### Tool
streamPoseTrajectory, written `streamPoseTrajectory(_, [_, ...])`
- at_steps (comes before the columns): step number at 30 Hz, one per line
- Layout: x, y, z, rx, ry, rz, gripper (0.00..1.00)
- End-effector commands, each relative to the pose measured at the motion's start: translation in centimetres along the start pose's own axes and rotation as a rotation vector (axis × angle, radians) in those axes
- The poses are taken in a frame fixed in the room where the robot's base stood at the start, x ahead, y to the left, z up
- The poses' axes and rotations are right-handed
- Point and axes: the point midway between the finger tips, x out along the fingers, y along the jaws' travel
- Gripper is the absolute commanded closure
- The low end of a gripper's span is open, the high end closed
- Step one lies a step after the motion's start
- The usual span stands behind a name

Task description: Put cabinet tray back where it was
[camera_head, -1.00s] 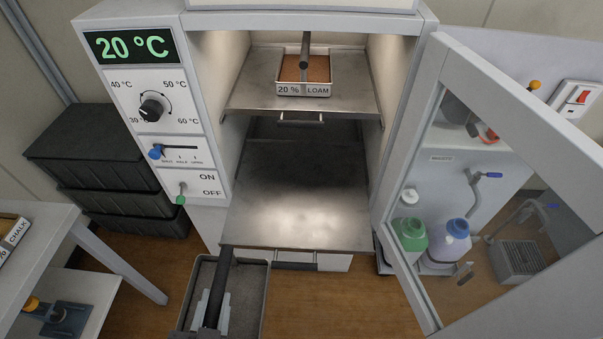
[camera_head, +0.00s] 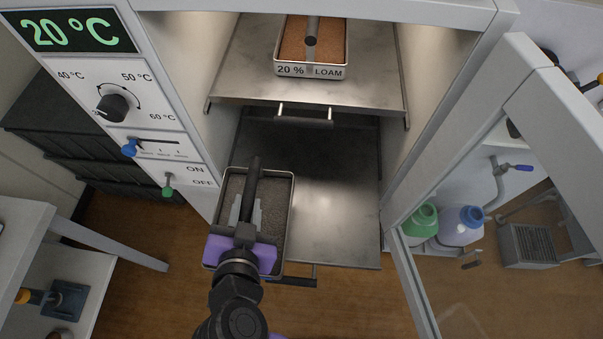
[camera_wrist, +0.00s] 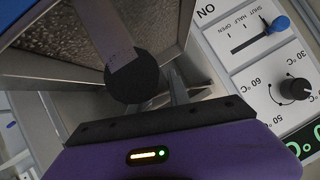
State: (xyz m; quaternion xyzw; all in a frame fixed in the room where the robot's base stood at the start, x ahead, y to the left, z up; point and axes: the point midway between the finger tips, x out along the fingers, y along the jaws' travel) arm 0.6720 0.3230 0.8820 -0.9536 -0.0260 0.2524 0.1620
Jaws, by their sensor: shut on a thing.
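The cabinet tray (camera_head: 283,235) is a metal tray with grey grainy contents and a dark bar handle (camera_head: 253,180). My gripper (camera_head: 246,215), with a purple body, is shut on this handle. The tray overlaps the left front part of the cabinet's lower shelf (camera_head: 335,215) in the head view. I cannot tell whether it touches the shelf. In the wrist view the handle's round black end (camera_wrist: 132,78) and the tray's grainy contents (camera_wrist: 55,30) show close up. The fingers partly hide the handle.
The upper shelf (camera_head: 235,75) holds a tray labelled 20 % LOAM (camera_head: 311,71). The glass door (camera_head: 500,150) stands open at right. The control panel (camera_head: 120,100) flanks the opening at left. The lower shelf's right side is clear. A white table (camera_head: 30,215) stands at left.

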Motion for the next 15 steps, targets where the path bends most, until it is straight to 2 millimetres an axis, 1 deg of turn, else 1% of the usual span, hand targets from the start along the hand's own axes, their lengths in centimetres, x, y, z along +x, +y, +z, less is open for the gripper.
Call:
streamPoseTrajectory(1, [0.5, 0.7, -1.1, 0.002, 0.004, 0.003, 1.00])
streamPoseTrajectory(9, [4.0, 4.3, -4.6, 0.002, 0.005, 0.002, 1.00])
streamPoseTrajectory(15, [6.3, 6.8, -6.9, 0.001, 0.005, 0.001, 1.00])
